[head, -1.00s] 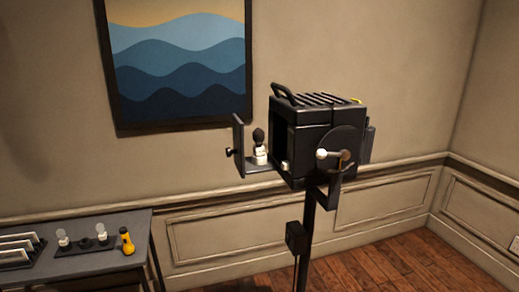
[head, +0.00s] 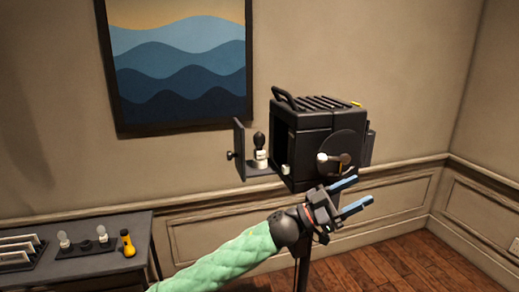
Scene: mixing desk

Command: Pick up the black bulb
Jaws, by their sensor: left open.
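The black bulb (head: 260,140) stands upright in a white socket (head: 260,158) on the small ledge of an opened side door (head: 239,150), at the left of a black box-shaped lamp housing (head: 312,140). My left gripper (head: 358,194) is open and empty, its blue-tipped fingers pointing right. In the picture it lies below and to the right of the bulb, below the housing, near its front knob. I cannot tell whether it touches the housing or stand. My right gripper is not in view.
A desk (head: 130,222) at lower left bears a dark holder (head: 88,250) with two pale bulbs, a yellow flashlight (head: 127,243) and a rack (head: 20,252) of white-edged plates. The housing's stand (head: 303,272) is partly hidden behind my arm. Wooden floor (head: 400,265) is clear at right.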

